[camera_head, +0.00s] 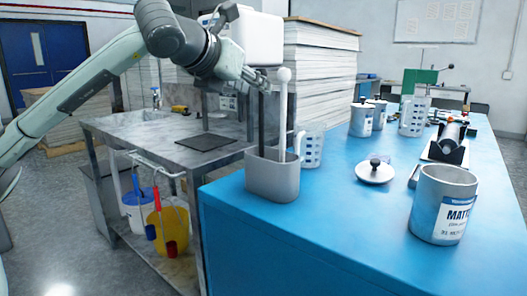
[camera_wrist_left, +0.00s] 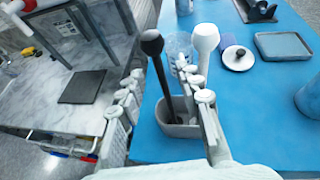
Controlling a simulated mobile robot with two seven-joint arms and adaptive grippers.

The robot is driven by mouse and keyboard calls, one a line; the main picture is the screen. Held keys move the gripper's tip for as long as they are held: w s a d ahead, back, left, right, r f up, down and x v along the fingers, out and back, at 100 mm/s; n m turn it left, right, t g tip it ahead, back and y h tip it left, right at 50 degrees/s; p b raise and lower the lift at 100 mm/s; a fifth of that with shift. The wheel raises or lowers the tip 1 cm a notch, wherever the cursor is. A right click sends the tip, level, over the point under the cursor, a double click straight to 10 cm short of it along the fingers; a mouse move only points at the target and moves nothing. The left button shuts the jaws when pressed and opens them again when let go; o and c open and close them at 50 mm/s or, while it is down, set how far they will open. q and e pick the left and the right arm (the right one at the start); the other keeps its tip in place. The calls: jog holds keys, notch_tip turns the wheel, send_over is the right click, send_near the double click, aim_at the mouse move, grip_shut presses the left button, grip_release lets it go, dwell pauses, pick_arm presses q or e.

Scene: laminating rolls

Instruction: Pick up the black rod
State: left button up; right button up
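The black rod (camera_head: 262,122) stands upright in a grey holder (camera_head: 272,182) on the near left corner of the blue table. Its dark knob is hidden by my left gripper (camera_head: 266,82) in the head view. In the left wrist view, the black rod (camera_wrist_left: 161,82) and its round knob show between the two fingers of my left gripper (camera_wrist_left: 158,74), which are apart, with space on both sides. A white rod (camera_head: 283,115) with a round white knob stands in the same holder, just right of the black one. My right gripper is not in view.
A clear measuring jug (camera_head: 311,146) stands close behind the holder. A lid with a knob (camera_head: 375,171) and a paint can (camera_head: 443,205) are farther right on the blue table (camera_head: 330,235). A grey marble bench (camera_head: 150,132) with a dark plate stands at the left.

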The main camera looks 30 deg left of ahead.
aim_at(260, 93)
pick_arm(q)
jog(key=p+x, duration=0.1)
jog(key=x, duration=0.4)
jog(key=shift+s+a+f, duration=0.1)
grip_shut()
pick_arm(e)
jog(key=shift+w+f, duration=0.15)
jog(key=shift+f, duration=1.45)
